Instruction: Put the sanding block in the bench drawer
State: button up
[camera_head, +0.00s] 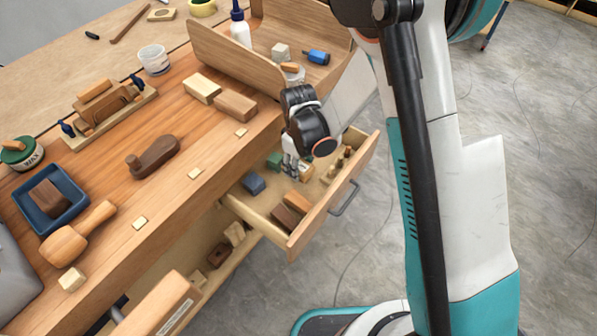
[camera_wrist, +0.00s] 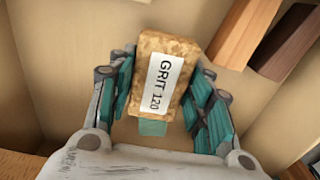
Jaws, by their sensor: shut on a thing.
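The sanding block (camera_wrist: 163,78) is tan and cork-like with a white "GRIT 120" label. My gripper (camera_wrist: 162,95) is shut on it, with teal-padded fingers on both sides. In the head view my gripper (camera_head: 291,165) points down into the open bench drawer (camera_head: 335,208), and a small tan part of the block (camera_head: 305,172) shows beside the fingers. The drawer floor is below the block in the wrist view. I cannot tell whether the block touches it.
The bent wooden tray (camera_head: 225,68) stands on the bench above. Bare drawer floor shows between these items.

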jog(key=shift+f+b, duration=0.45)
jog(key=shift+f, duration=1.05)
jog(key=shift+f, duration=0.15)
jog(key=o, duration=1.1)
jog(key=shift+o, duration=0.2)
notch_tip(320, 180, up, 12)
jog(key=p, duration=0.4)
jog(key=shift+p, duration=0.3)
